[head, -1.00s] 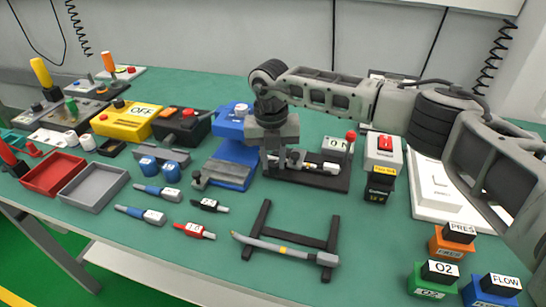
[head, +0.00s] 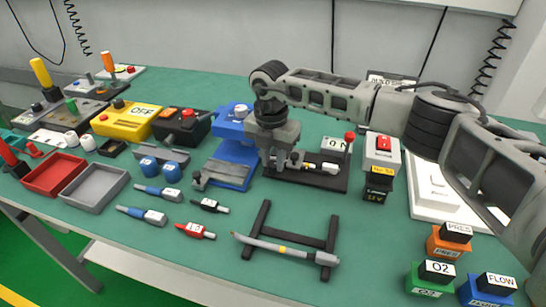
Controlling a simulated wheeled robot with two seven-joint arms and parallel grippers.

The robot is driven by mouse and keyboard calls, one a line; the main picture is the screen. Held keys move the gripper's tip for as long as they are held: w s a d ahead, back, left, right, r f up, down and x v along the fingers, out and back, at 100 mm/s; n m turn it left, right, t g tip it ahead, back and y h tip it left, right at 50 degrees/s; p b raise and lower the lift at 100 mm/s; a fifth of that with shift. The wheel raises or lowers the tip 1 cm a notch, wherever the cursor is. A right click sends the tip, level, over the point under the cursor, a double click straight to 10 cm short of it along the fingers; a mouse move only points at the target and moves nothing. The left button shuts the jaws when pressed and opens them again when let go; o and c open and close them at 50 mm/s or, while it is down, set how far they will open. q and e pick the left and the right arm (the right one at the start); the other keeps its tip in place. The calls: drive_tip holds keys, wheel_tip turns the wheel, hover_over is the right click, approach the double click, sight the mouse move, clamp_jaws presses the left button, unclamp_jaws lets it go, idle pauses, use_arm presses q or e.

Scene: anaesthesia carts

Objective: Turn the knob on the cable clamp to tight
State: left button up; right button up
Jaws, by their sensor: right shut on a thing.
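The cable clamp (head: 338,182) appears to be the black-based fixture with a red-topped lever, a pale piece and a small white label, behind the middle of the bench. My right gripper (head: 284,165) reaches down over its left end. The jaws are shut on a small part there, which I take to be the clamp's knob. The fingers mostly hide that part, so its setting cannot be read. My left gripper is out of view.
A blue device (head: 236,150) stands close on the gripper's left. A box with a red switch (head: 383,150) stands to the right. A grey pen-like tool (head: 285,249) lies on a black stand in front. Bare green bench lies between.

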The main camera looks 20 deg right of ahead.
sight(271, 162)
drive_tip(key=shift+w+r, duration=0.1)
drive_tip(key=shift+r, duration=0.05)
drive_tip(key=o, duration=1)
drive_tip(key=r+b, duration=0.1)
drive_tip(key=r, duration=1.5)
drive_tip(key=shift+w+a+b, duration=0.1)
drive_tip(key=shift+a+b, duration=0.1)
drive_tip(key=shift+b, duration=0.2)
